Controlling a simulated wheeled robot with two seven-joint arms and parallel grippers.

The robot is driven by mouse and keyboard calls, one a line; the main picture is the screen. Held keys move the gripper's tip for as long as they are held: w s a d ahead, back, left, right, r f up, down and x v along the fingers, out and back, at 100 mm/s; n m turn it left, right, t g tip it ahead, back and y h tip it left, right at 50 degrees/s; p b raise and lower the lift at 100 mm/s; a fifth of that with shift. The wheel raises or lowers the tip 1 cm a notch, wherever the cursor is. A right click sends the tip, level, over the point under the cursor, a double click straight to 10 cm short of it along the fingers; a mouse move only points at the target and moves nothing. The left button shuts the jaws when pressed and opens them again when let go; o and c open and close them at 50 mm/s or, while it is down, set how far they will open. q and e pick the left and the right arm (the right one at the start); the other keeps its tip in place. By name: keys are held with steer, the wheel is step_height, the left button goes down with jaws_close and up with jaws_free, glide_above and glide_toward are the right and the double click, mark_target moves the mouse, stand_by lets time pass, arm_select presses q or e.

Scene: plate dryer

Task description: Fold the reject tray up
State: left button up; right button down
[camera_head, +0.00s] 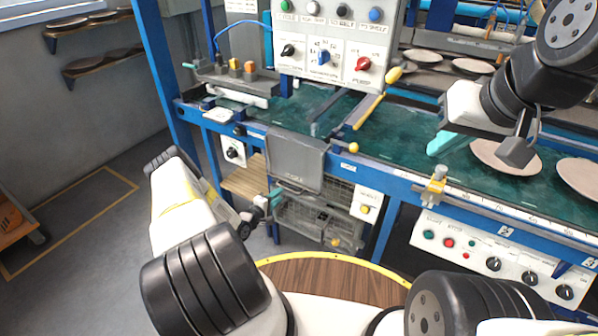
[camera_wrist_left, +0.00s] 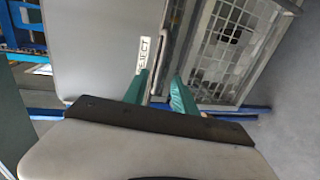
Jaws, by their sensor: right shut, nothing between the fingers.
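The reject tray (camera_head: 296,163) is a flat grey panel hanging down from the blue front rail in the head view. In the left wrist view the tray (camera_wrist_left: 95,45) fills the upper left, with its "REJECT" label near its edge. My left gripper (camera_head: 277,196) is at the tray's lower left part. Its teal fingers (camera_wrist_left: 158,88) are apart, with the tray's edge strip between or just beyond them; I cannot tell whether they touch it. My right gripper (camera_head: 446,144) is shut and empty, above the green belt.
A wire mesh basket (camera_wrist_left: 222,45) is behind and below the tray. Pale plates (camera_head: 505,157) lie on the green belt at the right. A control box (camera_head: 335,55) with knobs hangs above the belt.

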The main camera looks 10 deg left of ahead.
mark_target(287, 190)
arm_select(q)
steer(key=x, duration=0.7)
steer(key=shift+w+d+f, duration=0.15)
steer(key=shift+w, duration=0.15)
steer(key=c, duration=0.7)
steer(key=shift+s, duration=0.1)
jaws_close()
